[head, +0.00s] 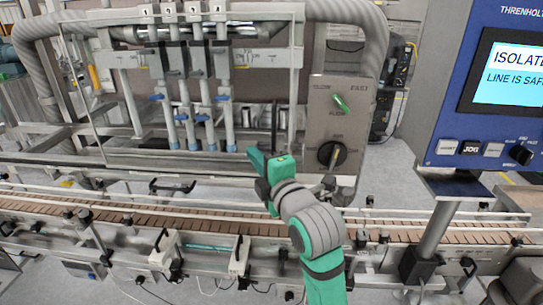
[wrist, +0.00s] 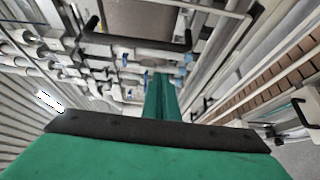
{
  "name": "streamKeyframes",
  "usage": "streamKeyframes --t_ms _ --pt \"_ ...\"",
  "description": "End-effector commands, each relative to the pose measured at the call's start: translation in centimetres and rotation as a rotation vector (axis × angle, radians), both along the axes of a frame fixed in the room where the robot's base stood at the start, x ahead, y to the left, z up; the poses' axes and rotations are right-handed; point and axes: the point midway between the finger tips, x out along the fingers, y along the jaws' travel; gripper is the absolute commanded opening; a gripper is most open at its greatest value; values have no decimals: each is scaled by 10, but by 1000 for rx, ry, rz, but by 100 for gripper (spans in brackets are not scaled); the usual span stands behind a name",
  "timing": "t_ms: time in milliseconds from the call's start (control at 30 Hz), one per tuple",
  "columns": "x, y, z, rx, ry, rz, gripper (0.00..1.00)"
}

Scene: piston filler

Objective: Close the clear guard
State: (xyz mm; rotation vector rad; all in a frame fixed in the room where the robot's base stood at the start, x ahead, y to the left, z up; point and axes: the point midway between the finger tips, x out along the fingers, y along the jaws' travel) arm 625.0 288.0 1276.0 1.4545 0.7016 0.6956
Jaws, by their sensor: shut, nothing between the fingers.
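The clear guard is a see-through panel in a thin pale frame (head: 82,95) in front of the filler's nozzles. Its pane barely shows, and I cannot tell for sure whether it is fully closed. In the wrist view the fingers (wrist: 164,85) point toward the machine. I see no contact with the guard.
A grey control box (head: 330,115) with a green switch and black knob stands close right of my gripper. Several nozzles (head: 195,100) hang behind the guard. A brown conveyor (head: 130,213) with rails runs below. A blue screen panel (head: 480,90) on a post is at right.

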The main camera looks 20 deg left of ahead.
Motion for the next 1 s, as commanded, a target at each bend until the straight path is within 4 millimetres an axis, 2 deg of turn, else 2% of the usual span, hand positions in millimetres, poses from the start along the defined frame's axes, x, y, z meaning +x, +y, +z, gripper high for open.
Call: streamKeyframes --t_ms 33,300,433,600,833,1000 --pt "-5 -13 1 4 -3 -8 0" --pt "-36 -57 1 2 -3 -14 0" --pt "-48 -73 1 2 -2 -17 0" --pt "-56 -82 0 2 -1 -15 0" --pt "-57 -83 -2 15 9 -15 0" --pt "-50 -88 -21 135 90 -47 0"
